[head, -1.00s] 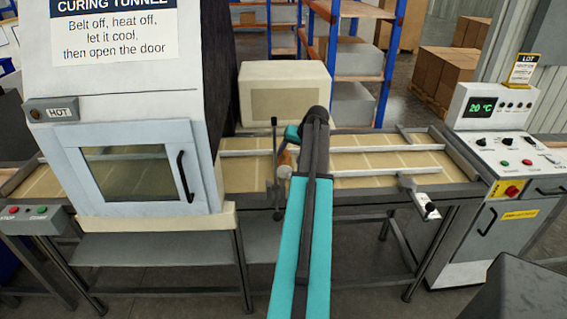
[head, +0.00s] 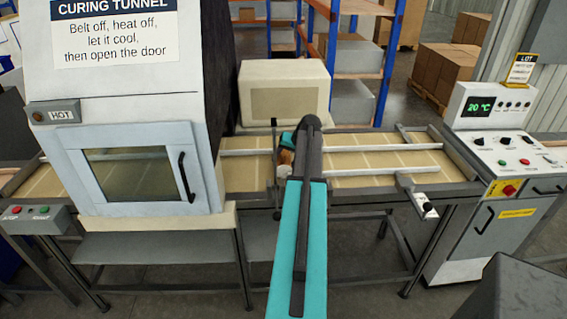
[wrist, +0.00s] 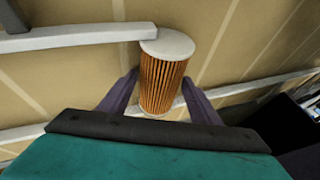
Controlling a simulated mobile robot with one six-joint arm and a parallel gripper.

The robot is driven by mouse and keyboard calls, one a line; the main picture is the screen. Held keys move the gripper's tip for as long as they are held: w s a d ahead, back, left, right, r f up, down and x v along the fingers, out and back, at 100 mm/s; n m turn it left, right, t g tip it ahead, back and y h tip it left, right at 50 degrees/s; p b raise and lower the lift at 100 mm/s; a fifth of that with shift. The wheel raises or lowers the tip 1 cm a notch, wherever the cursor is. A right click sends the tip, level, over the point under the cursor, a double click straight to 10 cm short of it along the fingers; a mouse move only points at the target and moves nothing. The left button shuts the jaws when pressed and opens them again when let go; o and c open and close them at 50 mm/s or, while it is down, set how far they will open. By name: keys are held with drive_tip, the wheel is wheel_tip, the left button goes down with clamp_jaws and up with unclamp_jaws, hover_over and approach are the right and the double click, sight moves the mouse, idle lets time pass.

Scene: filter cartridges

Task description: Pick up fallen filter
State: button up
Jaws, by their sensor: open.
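The filter (wrist: 165,75) has orange-brown pleats and pale grey end caps. In the wrist view it lies on the tan conveyor belt (wrist: 90,72), its far cap by the end of a pale rail. My gripper (wrist: 160,82) is open, with one dark purple finger on each side of the filter's body. Whether the fingers touch it I cannot tell. In the head view only a small orange-brown part of the filter (head: 285,157) shows beside my arm; my arm hides most of my gripper there.
Pale guide rails (head: 385,148) run along the belt. The curing tunnel (head: 140,165) stands at the left with its door shut. A control cabinet (head: 510,160) reading 20 °C stands at the right. A beige box-like unit (head: 284,92) is behind the belt.

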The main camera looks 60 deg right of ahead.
sight(285, 157)
drive_tip(key=shift+f, duration=0.1)
idle(0.4)
drive_tip(key=c, duration=0.9)
drive_tip(key=shift+r, duration=0.25)
drive_tip(key=shift+r+b, duration=1.55)
drive_tip(key=shift+r, duration=3.35)
